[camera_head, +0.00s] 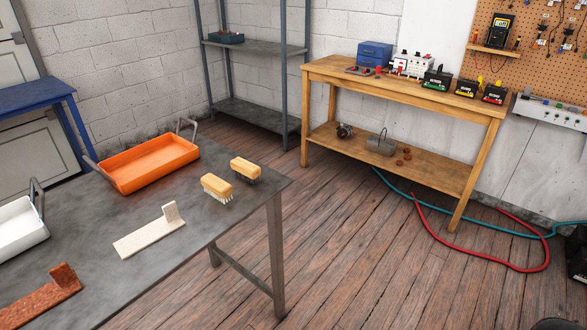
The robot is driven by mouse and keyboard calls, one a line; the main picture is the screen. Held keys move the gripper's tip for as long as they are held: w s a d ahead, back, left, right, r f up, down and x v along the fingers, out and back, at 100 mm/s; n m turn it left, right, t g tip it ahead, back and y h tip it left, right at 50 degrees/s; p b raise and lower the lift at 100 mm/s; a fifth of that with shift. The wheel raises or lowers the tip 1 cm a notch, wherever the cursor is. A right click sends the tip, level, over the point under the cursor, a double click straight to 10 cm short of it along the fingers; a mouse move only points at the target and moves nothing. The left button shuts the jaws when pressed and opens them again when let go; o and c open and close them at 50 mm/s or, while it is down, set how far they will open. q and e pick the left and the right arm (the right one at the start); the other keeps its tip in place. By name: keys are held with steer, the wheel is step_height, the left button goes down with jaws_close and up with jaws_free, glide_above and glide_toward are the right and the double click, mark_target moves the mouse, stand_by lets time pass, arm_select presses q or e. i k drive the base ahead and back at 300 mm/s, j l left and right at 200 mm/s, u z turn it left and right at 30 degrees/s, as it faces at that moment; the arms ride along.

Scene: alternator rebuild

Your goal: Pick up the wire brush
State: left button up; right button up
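Two brushes with yellow wooden-looking blocks stand bristles down near the right corner of the grey metal table (95,225). The farther brush (245,168) has dark bristles that look like wire. The nearer brush (216,186) has pale, whitish bristles. The two stand close together with a small gap between them. Neither of my grippers shows in the head view.
An orange tray with handles (150,178) lies left of the brushes, and a white tray (20,238) is at the left edge. A pale bracket (150,235) and a rusty bracket (45,297) lie nearer. A wooden bench (335,75) and metal shelf (255,48) stand behind; hoses (480,262) cross the floor.

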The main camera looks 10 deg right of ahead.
mark_target(247, 169)
steer(key=i+j+u, duration=0.15)
steer(key=u, duration=0.25)
steer(key=i+j+u, duration=0.2)
steer(key=u, duration=0.2)
steer(key=i+j+u, duration=0.2)
steer(key=u, duration=0.25)
steer(key=z, duration=1.65)
steer(key=i+l+u, duration=0.4)
steer(key=l, duration=0.25)
steer(key=l+u, duration=0.2)
steer(key=l, duration=0.15)
steer(key=i+l+u, duration=0.2)
steer(key=l, duration=0.15)
steer(key=k, duration=0.1)
